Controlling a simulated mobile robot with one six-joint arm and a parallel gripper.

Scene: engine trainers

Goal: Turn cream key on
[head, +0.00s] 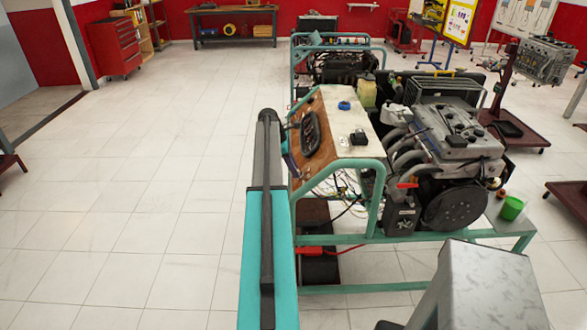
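The engine trainer stands right of centre, with a teal tube frame (374,205) and a grey and black engine (455,140). Its slanted wooden panel (325,155) carries a dark oval instrument cluster (310,134). I cannot make out a cream key on the panel, which I see at a steep angle. A small dark bluish shape (290,160) shows at the panel's left edge; I cannot tell what it is. A long teal and black beam (266,220) rises in front, beside the panel, and hides part of its left side. No gripper fingers can be made out.
A blue round item (344,105) and a black item (358,138) lie on the panel's top. A green cup (511,208) stands at the frame's right. A grey metal box (485,290) fills the lower right. The tiled floor (130,200) at left is clear. Another trainer (340,65) stands behind.

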